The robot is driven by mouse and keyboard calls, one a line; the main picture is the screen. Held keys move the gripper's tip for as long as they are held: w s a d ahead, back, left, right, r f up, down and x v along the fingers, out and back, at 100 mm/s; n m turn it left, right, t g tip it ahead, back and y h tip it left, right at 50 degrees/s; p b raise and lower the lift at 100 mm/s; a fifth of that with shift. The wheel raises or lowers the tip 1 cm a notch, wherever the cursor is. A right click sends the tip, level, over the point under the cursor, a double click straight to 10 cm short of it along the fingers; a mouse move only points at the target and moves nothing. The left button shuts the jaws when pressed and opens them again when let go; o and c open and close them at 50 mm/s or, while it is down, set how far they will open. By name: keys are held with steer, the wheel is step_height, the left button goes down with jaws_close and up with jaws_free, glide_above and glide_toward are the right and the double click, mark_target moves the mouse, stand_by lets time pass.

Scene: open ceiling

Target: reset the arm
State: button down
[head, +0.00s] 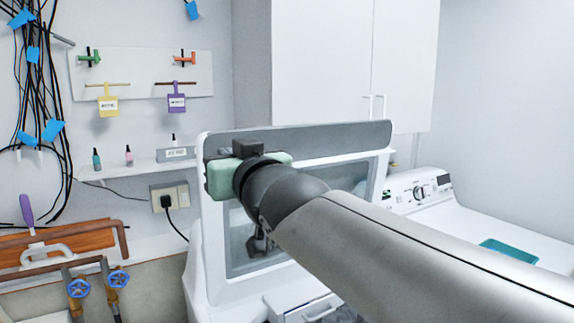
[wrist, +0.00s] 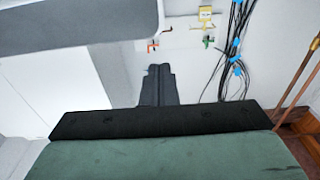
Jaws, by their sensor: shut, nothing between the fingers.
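My arm (head: 400,245) reaches in from the lower right of the head view, ending in front of a white machine with a grey panel. My gripper's dark fingers (wrist: 157,85) are together in the middle of the wrist view, with nothing held. In the head view, a dark part of my gripper (head: 258,244) shows below the wrist, and the wrist hides much of it.
The white machine (head: 212,250) stands close behind my gripper. A pegboard (head: 140,62) with hooks and tags, a small shelf (head: 130,169) and hanging cables (head: 42,90) are on the left. A washer (head: 470,218) with a teal tray (head: 508,251) is right.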

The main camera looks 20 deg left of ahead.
steer(key=w+d+f+m+g+h, duration=0.15)
steer(key=d+f+h, duration=0.25)
steer(key=d+f, duration=0.45)
steer(key=w+d+f+m+h, duration=0.3)
steer(key=d+f+h, duration=0.1)
steer(key=d+f, duration=0.45)
steer(key=w+d+f+m+h, duration=0.2)
steer(key=d+f+h, duration=0.2)
steer(key=d+f, duration=0.45)
steer(key=s+d+f+m+g+h, duration=0.3)
steer(key=s+d+f+g, duration=0.6)
steer(key=s+d+f, duration=0.7)
steer(key=shift+s+d+f+m, duration=0.3)
steer(key=shift+s+d+m, duration=0.25)
steer(key=shift+s+d, duration=0.65)
